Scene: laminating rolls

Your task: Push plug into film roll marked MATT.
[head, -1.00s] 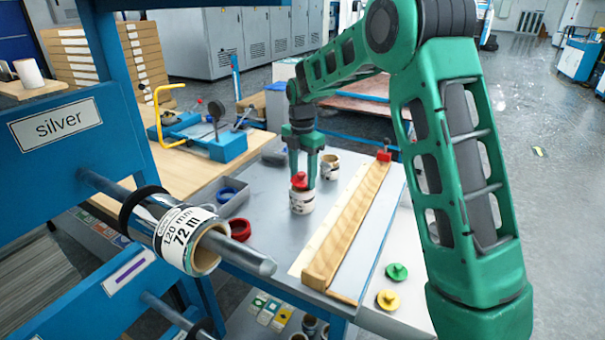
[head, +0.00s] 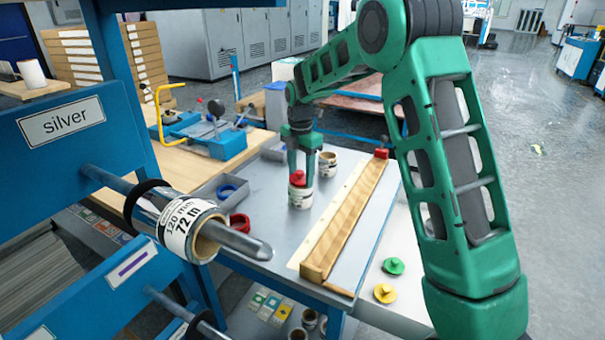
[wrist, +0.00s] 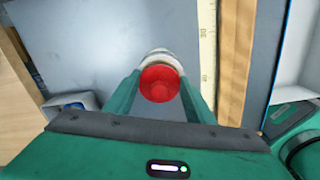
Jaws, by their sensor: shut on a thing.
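My gripper (head: 300,165) points down at the grey table and is shut on a red plug (head: 298,178). The plug sits at the top of a short film roll (head: 300,197) with a white label, which stands upright on the table. In the wrist view the red plug (wrist: 160,84) is between the two green fingers, with the roll's pale rim (wrist: 158,56) showing just behind it. I cannot tell how deep the plug is in the roll, and the label's word is too small to read. A second short roll (head: 328,163) stands open behind it.
A wooden ruler board (head: 345,220) with a red stop lies right of the roll. A green plug (head: 393,266) and a yellow plug (head: 384,293) lie at the right. A silver roll (head: 180,222) hangs on a rod in front.

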